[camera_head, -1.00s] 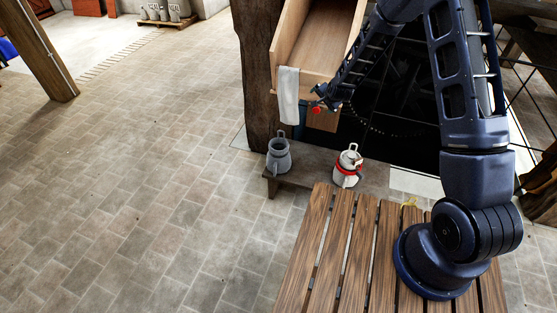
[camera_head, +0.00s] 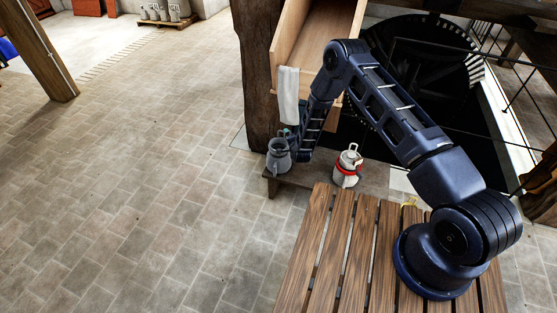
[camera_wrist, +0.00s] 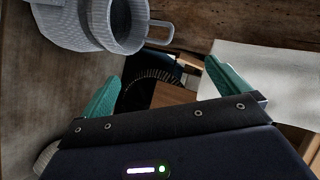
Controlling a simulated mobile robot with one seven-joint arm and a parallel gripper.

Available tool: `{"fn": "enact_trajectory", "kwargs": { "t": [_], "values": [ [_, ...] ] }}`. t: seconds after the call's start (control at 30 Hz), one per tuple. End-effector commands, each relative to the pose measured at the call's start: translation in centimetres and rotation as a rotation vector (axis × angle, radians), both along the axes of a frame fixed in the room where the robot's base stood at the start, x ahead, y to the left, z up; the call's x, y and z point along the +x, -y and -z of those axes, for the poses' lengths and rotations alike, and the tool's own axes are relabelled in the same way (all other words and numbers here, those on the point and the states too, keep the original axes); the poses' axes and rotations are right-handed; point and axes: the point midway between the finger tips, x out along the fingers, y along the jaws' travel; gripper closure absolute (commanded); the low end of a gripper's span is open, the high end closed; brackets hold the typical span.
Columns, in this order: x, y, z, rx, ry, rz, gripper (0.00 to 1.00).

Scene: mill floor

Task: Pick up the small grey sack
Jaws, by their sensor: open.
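The small grey sack (camera_head: 278,158), with a handle-like loop on top, stands upright at the left end of a low bench. In the wrist view the grey sack (camera_wrist: 105,22) fills the top left, cut off by the frame edge. My gripper (camera_wrist: 163,70) is open, its two teal fingers apart with nothing held between them. The sack lies beyond the left finger, outside the gap. In the head view my gripper (camera_head: 289,133) is close to the sack's top right; its fingers are mostly hidden there.
A white sack with a red band (camera_head: 347,167) stands on the same bench (camera_head: 312,178), to the right. A white cloth (camera_head: 288,95) hangs from the wooden chute (camera_head: 318,35) above. A thick wooden post (camera_head: 258,80) stands just behind the bench. The paved floor at left is clear.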

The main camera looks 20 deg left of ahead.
Motion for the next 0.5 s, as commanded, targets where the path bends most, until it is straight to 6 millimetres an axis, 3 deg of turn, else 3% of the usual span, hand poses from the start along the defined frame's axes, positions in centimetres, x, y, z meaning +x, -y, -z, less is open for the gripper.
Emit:
{"fn": "enact_trajectory", "kwargs": {
  "t": [0.1,0.5],
  "values": [
    [-1.4,-0.8,3.7,0.052,0.029,0.011,0.00],
    [-7.0,-1.4,14.2,0.264,0.137,0.021,0.00]
  ]
}}
